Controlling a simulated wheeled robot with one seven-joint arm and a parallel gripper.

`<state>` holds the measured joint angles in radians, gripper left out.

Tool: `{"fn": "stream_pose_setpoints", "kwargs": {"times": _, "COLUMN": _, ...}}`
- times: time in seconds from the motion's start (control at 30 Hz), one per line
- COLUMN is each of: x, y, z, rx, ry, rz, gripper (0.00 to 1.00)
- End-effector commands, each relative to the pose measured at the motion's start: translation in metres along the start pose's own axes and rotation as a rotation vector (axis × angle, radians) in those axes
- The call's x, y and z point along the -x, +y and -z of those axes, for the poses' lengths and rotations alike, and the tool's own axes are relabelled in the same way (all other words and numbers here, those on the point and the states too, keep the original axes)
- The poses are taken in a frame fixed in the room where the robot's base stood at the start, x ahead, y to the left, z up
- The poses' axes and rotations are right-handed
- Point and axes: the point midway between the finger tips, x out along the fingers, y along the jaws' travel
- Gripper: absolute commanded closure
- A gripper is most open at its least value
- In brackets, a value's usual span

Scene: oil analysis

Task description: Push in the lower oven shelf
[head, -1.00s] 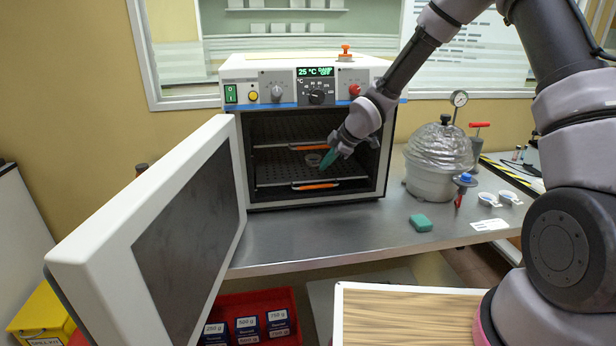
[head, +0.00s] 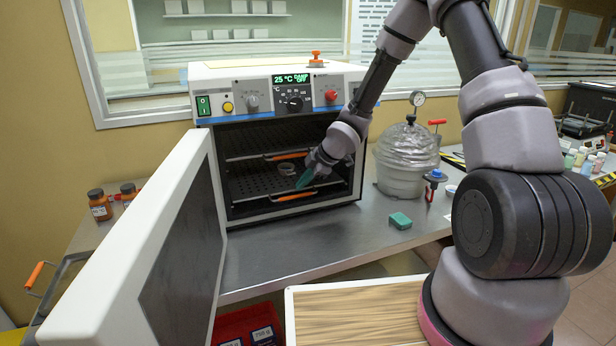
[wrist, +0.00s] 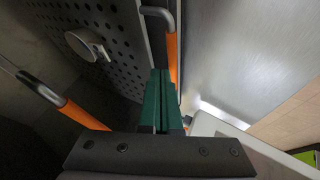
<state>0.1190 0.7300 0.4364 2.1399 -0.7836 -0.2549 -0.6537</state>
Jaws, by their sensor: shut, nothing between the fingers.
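The white oven (head: 205,140) stands on the steel bench with its door (head: 170,235) swung open to the left. The lower shelf (head: 245,185) is a perforated plate with an orange-gripped handle (head: 296,196) at its front. Its handle also shows in the wrist view (wrist: 172,58), right beside my fingers. A small round dish (head: 287,168) sits on this shelf, also in the wrist view (wrist: 88,44). My gripper (head: 304,180), with green fingers shut and empty, is at the oven opening just above the lower handle. I cannot tell whether it touches the handle.
The upper shelf's orange handle (head: 290,155) is close above, at left in the wrist view (wrist: 80,113). A green block (head: 400,221) and a domed vessel (head: 408,160) stand right of the oven. Brown bottles (head: 99,205) stand behind the door. The front bench is clear.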

Motion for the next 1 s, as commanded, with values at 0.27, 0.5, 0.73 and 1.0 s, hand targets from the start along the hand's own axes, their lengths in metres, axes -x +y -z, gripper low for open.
{"fn": "stream_pose_setpoints", "kwargs": {"times": 0.27, "x": -0.034, "y": 0.000, "z": 0.000, "rx": 0.001, "ry": 0.000, "rz": 0.001, "gripper": 1.00}}
{"fn": "stream_pose_setpoints", "kwargs": {"times": 0.5, "x": -0.038, "y": 0.000, "z": 0.000, "rx": 0.000, "ry": -0.001, "rz": -0.001, "gripper": 1.00}}
{"fn": "stream_pose_setpoints", "kwargs": {"times": 0.73, "x": -0.040, "y": 0.003, "z": 0.000, "rx": 0.000, "ry": 0.000, "rz": -0.001, "gripper": 1.00}}
{"fn": "stream_pose_setpoints", "kwargs": {"times": 1.0, "x": -0.050, "y": 0.023, "z": 0.000, "rx": 0.000, "ry": -0.001, "rz": 0.000, "gripper": 1.00}}
